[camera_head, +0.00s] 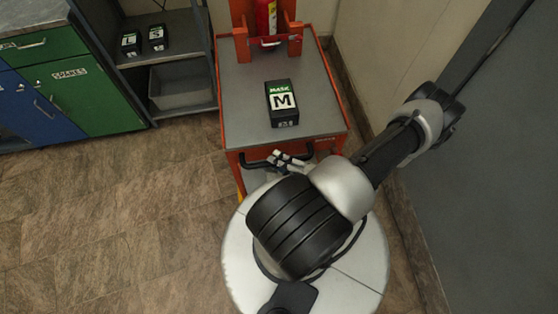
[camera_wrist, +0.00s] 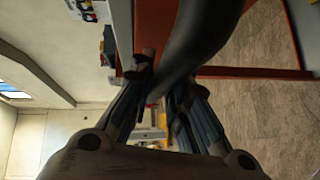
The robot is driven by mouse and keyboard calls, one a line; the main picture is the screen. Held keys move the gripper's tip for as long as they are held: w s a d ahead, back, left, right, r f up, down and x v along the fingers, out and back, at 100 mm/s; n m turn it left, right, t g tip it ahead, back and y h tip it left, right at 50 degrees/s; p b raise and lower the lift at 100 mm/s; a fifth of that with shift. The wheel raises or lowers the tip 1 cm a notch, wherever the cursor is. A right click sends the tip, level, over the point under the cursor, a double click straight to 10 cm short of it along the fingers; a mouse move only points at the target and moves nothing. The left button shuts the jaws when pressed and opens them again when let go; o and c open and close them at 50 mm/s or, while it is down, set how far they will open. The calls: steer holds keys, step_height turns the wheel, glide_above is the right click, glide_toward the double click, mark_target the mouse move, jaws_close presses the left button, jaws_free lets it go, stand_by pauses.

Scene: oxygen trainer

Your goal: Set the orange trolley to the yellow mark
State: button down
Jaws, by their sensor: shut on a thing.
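The orange trolley (camera_head: 331,131) stands in front of me against the right wall, with a grey top. Its black handle (camera_head: 249,164) runs along the near edge. My gripper (camera_head: 287,158) is at the middle of this handle and is shut on it. In the wrist view the dark, curved handle (camera_wrist: 205,30) passes between the fingers of my gripper (camera_wrist: 163,82). A small yellow-orange strip (camera_head: 240,187) shows below the trolley's near left corner; I cannot tell if it is the yellow mark. My arm and base hide the floor there.
A black box marked M (camera_head: 283,103) lies on the trolley top, and a red cylinder (camera_head: 265,17) stands at its back. A shelf (camera_head: 172,55) with two small boxes and a green cabinet (camera_head: 91,92) stand left. Brown floor (camera_head: 110,215) is clear on the left.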

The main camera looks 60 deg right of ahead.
steer(key=c, duration=1.5)
jaws_free()
steer(key=shift+c, duration=0.2)
